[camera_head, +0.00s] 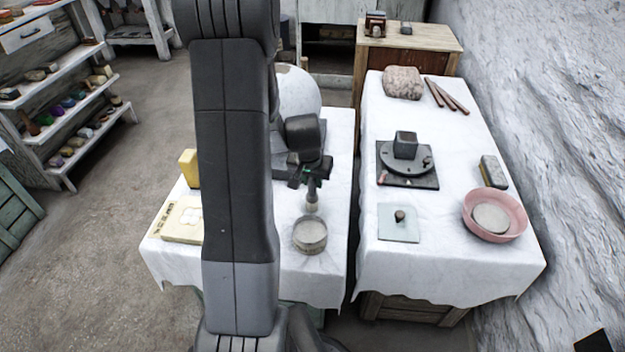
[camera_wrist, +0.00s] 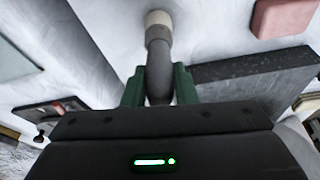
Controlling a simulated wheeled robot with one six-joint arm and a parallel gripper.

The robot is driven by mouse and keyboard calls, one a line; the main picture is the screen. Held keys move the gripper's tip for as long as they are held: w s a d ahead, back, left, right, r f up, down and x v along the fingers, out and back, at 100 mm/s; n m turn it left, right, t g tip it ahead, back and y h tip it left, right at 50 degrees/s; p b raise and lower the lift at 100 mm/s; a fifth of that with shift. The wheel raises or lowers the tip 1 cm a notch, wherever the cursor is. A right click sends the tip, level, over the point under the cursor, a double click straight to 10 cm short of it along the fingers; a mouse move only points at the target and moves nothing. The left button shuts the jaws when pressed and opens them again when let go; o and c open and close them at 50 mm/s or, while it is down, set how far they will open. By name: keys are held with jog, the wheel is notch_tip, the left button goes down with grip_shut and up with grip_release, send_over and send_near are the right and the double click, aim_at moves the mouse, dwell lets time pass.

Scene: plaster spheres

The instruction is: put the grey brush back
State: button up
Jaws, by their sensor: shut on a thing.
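The grey brush (camera_head: 312,200) hangs roughly upright from my gripper (camera_head: 309,176) over the left white-covered table. The wrist view shows its dark grey handle (camera_wrist: 159,75) between the two green fingers of my gripper (camera_wrist: 160,88), with a pale end (camera_wrist: 158,19) pointing away. My gripper is shut on the brush. A round grey-rimmed pot (camera_head: 310,236) stands on the table just below and in front of the brush in the head view. I cannot tell whether the brush tip touches the pot or is above it.
A large white sphere (camera_head: 299,92) stands behind my gripper. A yellow block (camera_head: 189,168) and a cream slab (camera_head: 182,222) are at left, partly behind my arm. The right table (camera_head: 385,275) holds a turntable (camera_head: 422,162), a pink bowl (camera_head: 508,232) and a glass plate (camera_head: 388,226). A gap separates the tables.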

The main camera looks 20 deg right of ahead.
jog(key=o, duration=1)
jog(key=shift+f, duration=0.1)
jog(key=shift+r+p, duration=0.3)
jog(key=shift+r, duration=0.05)
jog(key=p+v, duration=0.2)
jog(key=v, duration=0.9)
jog(key=shift+a+r, duration=0.15)
jog(key=shift+r, duration=0.15)
jog(key=shift+s, duration=0.1)
